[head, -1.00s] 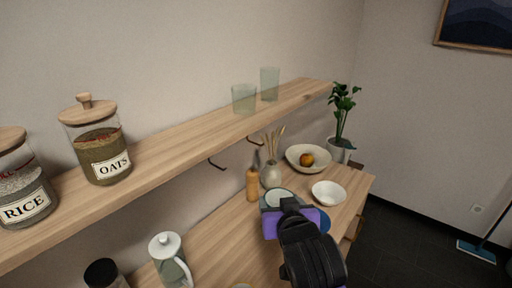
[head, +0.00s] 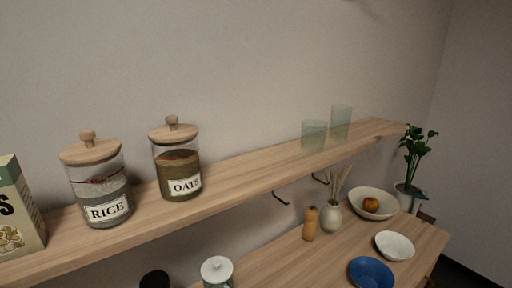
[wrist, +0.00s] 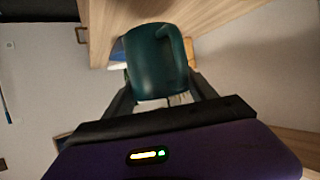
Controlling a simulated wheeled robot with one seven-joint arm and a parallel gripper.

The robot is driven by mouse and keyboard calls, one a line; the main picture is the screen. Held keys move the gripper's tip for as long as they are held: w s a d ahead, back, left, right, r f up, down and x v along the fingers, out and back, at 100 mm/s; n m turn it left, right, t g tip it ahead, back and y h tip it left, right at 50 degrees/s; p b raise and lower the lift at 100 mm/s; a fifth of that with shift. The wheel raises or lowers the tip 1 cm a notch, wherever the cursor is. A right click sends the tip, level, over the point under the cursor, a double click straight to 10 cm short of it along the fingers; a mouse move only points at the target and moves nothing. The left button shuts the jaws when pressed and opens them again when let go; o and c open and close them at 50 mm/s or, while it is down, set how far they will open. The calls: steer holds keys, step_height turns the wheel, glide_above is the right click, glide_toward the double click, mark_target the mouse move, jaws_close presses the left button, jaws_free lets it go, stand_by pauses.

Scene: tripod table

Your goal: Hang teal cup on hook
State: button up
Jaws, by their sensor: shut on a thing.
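The teal cup (wrist: 157,62) shows in the wrist view, dark and glossy, between the two fingers of my gripper (wrist: 162,93). My gripper is shut on it. Neither the cup nor my gripper shows in the head view now. Two dark hooks hang under the wooden shelf (head: 235,181) in the head view: a nearer hook (head: 281,198) and a farther hook (head: 320,178). Both look empty.
On the shelf stand a rice jar (head: 100,185), an oats jar (head: 177,165), a box (head: 18,215) and two glasses (head: 314,135).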

steer(key=shift+s+f, duration=0.75)
steer(key=shift+f, duration=0.25)
steer(key=w+r+n+y+b, duration=0.1)
steer(key=w+r, duration=0.4)
steer(key=r, duration=0.2)
steer(key=w+r+b, duration=0.1)
steer(key=w+r, duration=0.4)
steer(key=r, duration=0.3)
steer(key=shift+n+t+y, duration=0.3)
steer(key=shift+n+y, duration=0.1)
steer(key=f, duration=1.4)
steer(key=a+f, duration=0.1)
steer(key=f, duration=0.6)
steer(key=shift+s+f, duration=0.15)
steer(key=shift+f, duration=0.2)
steer(key=o, duration=1.6)
steer(key=shift+o, duration=0.2)
